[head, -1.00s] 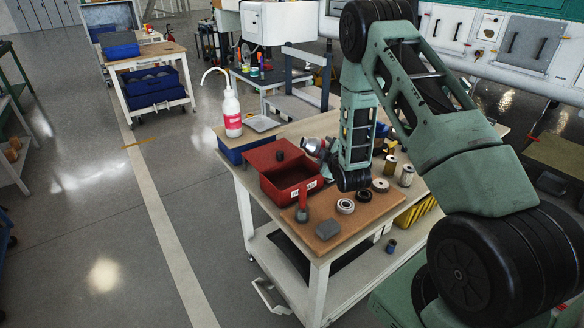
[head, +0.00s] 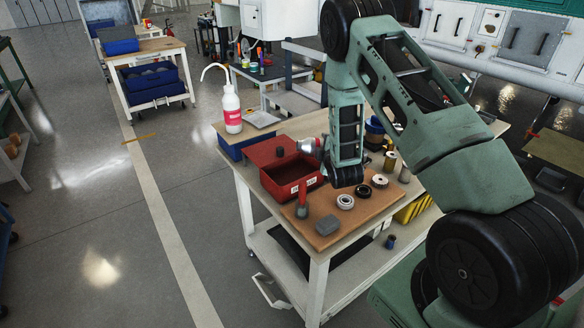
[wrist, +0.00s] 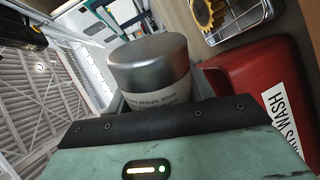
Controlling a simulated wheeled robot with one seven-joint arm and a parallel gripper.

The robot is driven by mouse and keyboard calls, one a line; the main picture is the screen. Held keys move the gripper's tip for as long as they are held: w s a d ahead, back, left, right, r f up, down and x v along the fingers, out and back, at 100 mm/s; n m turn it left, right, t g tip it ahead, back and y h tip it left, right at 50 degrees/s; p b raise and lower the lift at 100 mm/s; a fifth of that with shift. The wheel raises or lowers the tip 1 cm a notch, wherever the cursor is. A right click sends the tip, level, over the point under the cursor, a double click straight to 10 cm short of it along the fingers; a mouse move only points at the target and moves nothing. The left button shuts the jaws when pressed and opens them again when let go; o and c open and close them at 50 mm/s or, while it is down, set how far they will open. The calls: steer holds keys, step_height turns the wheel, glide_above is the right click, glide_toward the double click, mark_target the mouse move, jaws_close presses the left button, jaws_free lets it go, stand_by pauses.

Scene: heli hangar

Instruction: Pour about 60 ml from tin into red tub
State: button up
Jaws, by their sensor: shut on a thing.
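The tin shows in the head view (head: 306,146) as a small silvery shape pointing left, tilted well over from upright. In the wrist view the tin (wrist: 150,66) has a bare metal end and a pale label with dark print. My gripper (head: 323,148) is shut on the tin, largely hidden by my arm in the head view. The red tub (head: 287,191) stands open on the work table, just below and in front of the tin. In the wrist view the red tub (wrist: 235,85) is at the right with a "PARTS WASH" label. No liquid stream is visible.
A brown board (head: 335,227) with a red-handled tool, grey block and several rings and rollers lies in front of the tub. A white bottle (head: 232,110) with a bent spout stands behind left. A yellow gear in a wire basket (wrist: 212,14) shows in the wrist view.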

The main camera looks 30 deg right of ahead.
steer(key=shift+s+d+n, duration=0.2)
steer(key=shift+n, duration=0.1)
stand_by(0.5)
steer(key=shift+s+d+n+h, duration=0.1)
steer(key=shift+d+n+h, duration=0.1)
steer(key=shift+n+h, duration=0.15)
stand_by(0.9)
steer(key=shift+r, duration=0.1)
stand_by(0.8)
steer(key=shift+s+d+f+b, duration=0.1)
steer(key=shift+f+b, duration=0.15)
steer(key=shift+b, duration=0.05)
steer(key=shift+d+r+m+p, duration=0.15)
steer(key=shift+r+m+p, duration=0.15)
steer(key=shift+m, duration=0.15)
steer(key=shift+f+m+y, duration=0.1)
steer(key=shift+m+y, duration=0.35)
steer(key=shift+m, duration=0.15)
steer(key=shift+s+d+m, duration=0.15)
steer(key=shift+m, duration=0.15)
steer(key=shift+a+m+t+y+b, duration=0.2)
steer(key=shift+m+t+y+b, duration=0.15)
steer(key=shift+m, duration=0.25)
